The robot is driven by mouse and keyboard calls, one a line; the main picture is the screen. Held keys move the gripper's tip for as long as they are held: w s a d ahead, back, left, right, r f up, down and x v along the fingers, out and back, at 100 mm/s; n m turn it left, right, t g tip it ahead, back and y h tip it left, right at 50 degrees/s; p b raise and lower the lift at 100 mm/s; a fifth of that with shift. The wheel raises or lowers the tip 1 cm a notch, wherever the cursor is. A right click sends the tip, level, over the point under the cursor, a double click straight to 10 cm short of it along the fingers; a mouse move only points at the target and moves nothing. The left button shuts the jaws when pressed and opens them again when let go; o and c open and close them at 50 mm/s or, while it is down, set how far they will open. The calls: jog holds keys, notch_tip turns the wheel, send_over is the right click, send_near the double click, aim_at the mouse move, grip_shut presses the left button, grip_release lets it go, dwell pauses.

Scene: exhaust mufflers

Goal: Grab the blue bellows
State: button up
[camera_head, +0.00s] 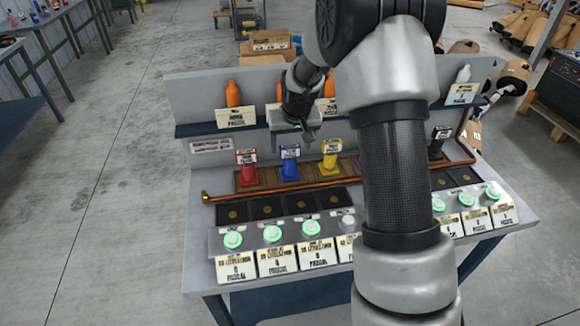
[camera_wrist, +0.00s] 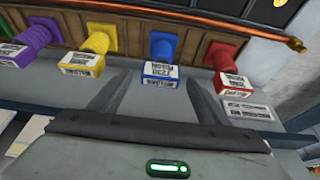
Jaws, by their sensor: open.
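The blue bellows (camera_head: 289,166) stands upright on a wooden strip on the bench, between the red bellows (camera_head: 247,170) and the yellow bellows (camera_head: 331,158). It has a white printed label on top. In the wrist view the blue bellows (camera_wrist: 163,58) is just beyond and between the fingertips. My gripper (camera_head: 308,138) hangs above and behind the row of bellows, near the blue and yellow ones. In the wrist view my gripper (camera_wrist: 155,85) shows two dark fingers spread apart with nothing between them. I cannot tell the exact gap to the blue bellows.
A copper pipe (camera_head: 230,198) runs in front of the bellows. A shelf (camera_head: 187,130) with orange bottles (camera_head: 233,95) and label cards stands behind. Green-lit buttons (camera_head: 272,234) line the bench front.

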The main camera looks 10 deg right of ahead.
jog(key=shift+x, duration=1.4)
jog(key=c, duration=1.6)
jog(key=shift+w+r, duration=0.1)
jog(key=shift+c, duration=0.9)
